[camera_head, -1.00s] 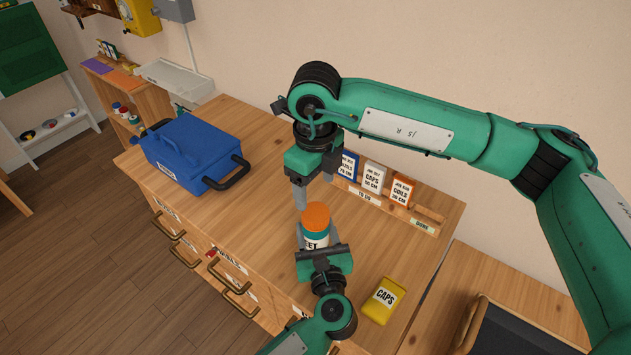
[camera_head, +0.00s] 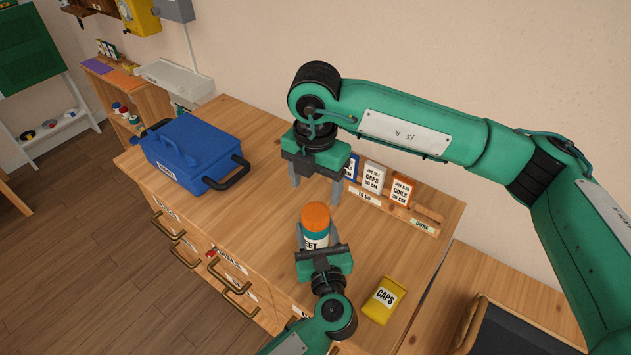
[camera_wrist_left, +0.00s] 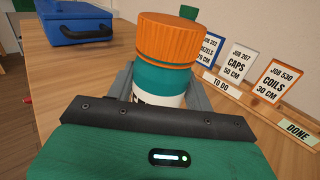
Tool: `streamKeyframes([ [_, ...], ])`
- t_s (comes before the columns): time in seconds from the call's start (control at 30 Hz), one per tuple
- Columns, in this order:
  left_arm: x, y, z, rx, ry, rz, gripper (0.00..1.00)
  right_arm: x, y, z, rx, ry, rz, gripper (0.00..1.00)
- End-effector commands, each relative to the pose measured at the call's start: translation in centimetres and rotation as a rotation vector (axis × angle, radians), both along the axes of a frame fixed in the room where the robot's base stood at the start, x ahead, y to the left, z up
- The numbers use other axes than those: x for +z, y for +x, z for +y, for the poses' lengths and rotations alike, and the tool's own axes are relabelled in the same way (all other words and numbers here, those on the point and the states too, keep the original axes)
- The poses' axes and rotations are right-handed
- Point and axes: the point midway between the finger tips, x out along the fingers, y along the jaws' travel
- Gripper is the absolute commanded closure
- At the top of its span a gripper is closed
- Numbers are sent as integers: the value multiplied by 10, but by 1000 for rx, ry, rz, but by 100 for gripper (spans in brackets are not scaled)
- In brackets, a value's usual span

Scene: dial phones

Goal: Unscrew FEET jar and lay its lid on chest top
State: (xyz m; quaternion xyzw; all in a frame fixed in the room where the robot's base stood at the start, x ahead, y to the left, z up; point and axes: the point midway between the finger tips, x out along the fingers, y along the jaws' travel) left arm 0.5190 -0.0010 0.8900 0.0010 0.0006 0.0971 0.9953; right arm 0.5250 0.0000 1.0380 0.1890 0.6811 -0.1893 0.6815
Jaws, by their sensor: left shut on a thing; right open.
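The jar (camera_head: 316,240), white and teal with an orange lid (camera_head: 316,215), stands upright on the wooden chest top (camera_head: 262,210). Only "ET" of its label shows in the head view. The lid (camera_wrist_left: 183,38) sits on the jar (camera_wrist_left: 168,80) in the left wrist view. My left gripper (camera_head: 317,236) is shut around the jar's body, one finger on each side. My right gripper (camera_head: 315,190) is open and empty, fingers pointing down, above and just behind the lid, apart from it.
A blue toolbox (camera_head: 190,150) stands at the left of the chest top. A rack with job cards (camera_head: 373,178) runs along the back right. A yellow CAPS packet (camera_head: 383,300) lies at the right front. Bare wood lies between toolbox and jar.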

Motion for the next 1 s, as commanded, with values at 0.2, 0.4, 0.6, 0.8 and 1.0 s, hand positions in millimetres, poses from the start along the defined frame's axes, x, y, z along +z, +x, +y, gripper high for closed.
streamKeyframes([
  [0.2, 0, 0, 0, 0, 1, 1, 100, -4, 0, 0, -85, -1, 0, 31],
  [0.4, 0, 0, 0, 0, 1, 0, 100, -30, 0, -1, -89, -2, 3, 31],
  [0.6, 0, 0, 0, 0, 1, 0, 100, -60, 0, -1, -89, -2, 2, 31],
  [0.8, 0, 0, 0, 0, 0, 0, 100, -77, 0, 0, -87, -1, 2, 31],
  [1.0, 0, 0, 0, 0, 0, 0, 100, -80, 0, 0, -87, -1, 0, 31],
])
